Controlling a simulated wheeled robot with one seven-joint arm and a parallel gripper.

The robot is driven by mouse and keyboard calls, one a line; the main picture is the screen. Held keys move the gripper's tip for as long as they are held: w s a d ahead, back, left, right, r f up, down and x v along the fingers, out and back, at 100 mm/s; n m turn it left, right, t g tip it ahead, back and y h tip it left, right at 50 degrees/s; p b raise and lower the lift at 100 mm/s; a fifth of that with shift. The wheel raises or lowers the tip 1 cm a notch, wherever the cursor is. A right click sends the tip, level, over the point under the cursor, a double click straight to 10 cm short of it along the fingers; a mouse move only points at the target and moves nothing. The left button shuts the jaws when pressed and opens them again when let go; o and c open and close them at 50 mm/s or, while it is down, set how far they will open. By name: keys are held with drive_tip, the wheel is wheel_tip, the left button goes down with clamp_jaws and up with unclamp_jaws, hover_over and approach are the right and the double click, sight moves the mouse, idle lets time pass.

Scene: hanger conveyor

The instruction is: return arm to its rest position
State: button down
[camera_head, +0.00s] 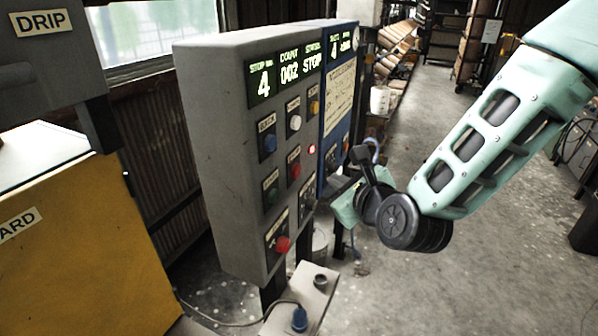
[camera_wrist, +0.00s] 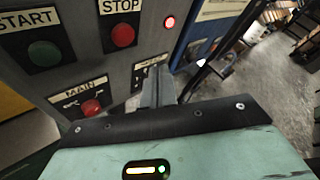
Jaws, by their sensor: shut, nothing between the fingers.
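My gripper (camera_wrist: 158,82) shows in the wrist view with its two grey fingers together and nothing between them. Its fingertips point toward the lower part of a grey control panel (camera_wrist: 120,65), near a switch (camera_wrist: 147,73) that they partly cover. I cannot tell whether they touch it. In the head view the grey panel (camera_head: 225,170) stands left of my mint-green arm. My arm comes down from the upper right and bends at a black wrist joint beside the panel's right side. The fingers are not clear there.
A blue panel (camera_head: 338,110) adjoins the grey one. A yellow cabinet (camera_head: 80,250) stands at left. A small stand (camera_head: 305,300) with a cable is below. A white bucket (camera_head: 380,100) and shelves (camera_head: 400,45) are behind. Concrete floor (camera_head: 480,280) at right is clear.

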drive_tip(key=s+f+n+g+b, duration=0.45)
drive_tip(key=s+n+g, duration=0.25)
drive_tip(key=s+n, duration=0.8)
drive_tip(key=s+d+f+n+g+h+b, duration=0.1)
drive_tip(key=s+d+n+g+h, duration=0.5)
drive_tip(key=s+d+n, duration=0.5)
drive_tip(key=s+n, duration=0.2)
drive_tip(key=n, duration=0.5)
drive_tip(key=shift+s+b, duration=0.35)
drive_tip(key=shift+b, duration=0.05)
drive_tip(key=shift+d, duration=0.1)
